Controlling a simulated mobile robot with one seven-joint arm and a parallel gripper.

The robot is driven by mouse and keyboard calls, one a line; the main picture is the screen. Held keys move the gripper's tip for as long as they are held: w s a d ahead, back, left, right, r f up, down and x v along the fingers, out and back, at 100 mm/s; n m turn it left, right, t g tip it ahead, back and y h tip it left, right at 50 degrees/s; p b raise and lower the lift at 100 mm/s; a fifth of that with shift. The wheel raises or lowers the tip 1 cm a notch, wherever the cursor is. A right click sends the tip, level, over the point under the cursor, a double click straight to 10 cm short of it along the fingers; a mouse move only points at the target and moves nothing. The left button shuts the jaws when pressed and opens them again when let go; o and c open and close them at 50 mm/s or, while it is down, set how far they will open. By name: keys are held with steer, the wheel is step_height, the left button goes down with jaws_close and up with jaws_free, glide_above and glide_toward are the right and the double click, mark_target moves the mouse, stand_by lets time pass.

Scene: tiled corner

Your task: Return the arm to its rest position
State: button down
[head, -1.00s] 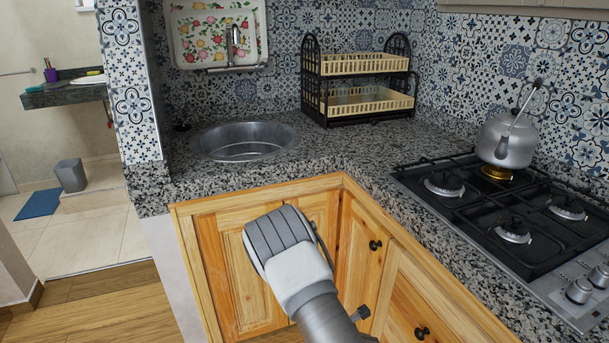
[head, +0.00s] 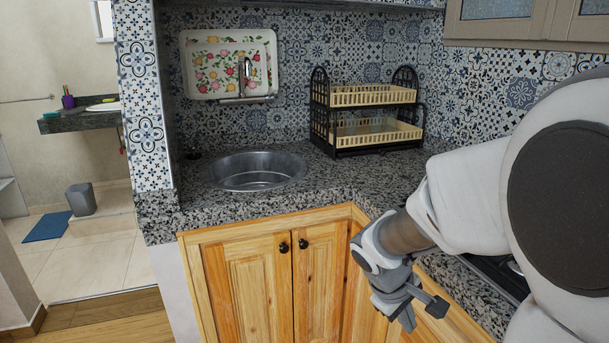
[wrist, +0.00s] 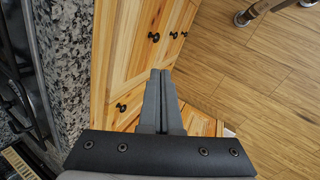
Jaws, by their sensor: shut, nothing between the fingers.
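My gripper (wrist: 160,80) is shut, with its two fingers pressed together and nothing between them in the wrist view. In the head view my gripper (head: 407,316) hangs pointing downward in front of the wooden cabinets, below the counter's edge. My arm is folded and fills the right side of the head view, with the wrist below the large upper links. The arm hides most of the stove.
Wooden cabinets (head: 245,295) stand close to my gripper. The granite counter (head: 330,185) holds a round sink (head: 257,171) and a dish rack (head: 368,113). Open wooden floor (wrist: 250,70) lies right of the gripper in the wrist view; a chair or stool leg (wrist: 243,18) stands there.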

steer(key=s+a+r+m+t+y, duration=0.2)
steer(key=s+a+r+m, duration=0.1)
steer(key=s+r, duration=0.35)
steer(key=s+a+r+m+t+y, duration=0.2)
steer(key=s+r+m+y, duration=0.1)
steer(key=s+r, duration=0.4)
step_height(320, 180, up, 16)
steer(key=s+p, duration=0.1)
steer(key=p, duration=1.5)
steer(key=shift+s+f+m, duration=0.2)
steer(key=shift+f+m, duration=0.05)
steer(key=shift+m, duration=0.05)
steer(key=shift+a, duration=0.1)
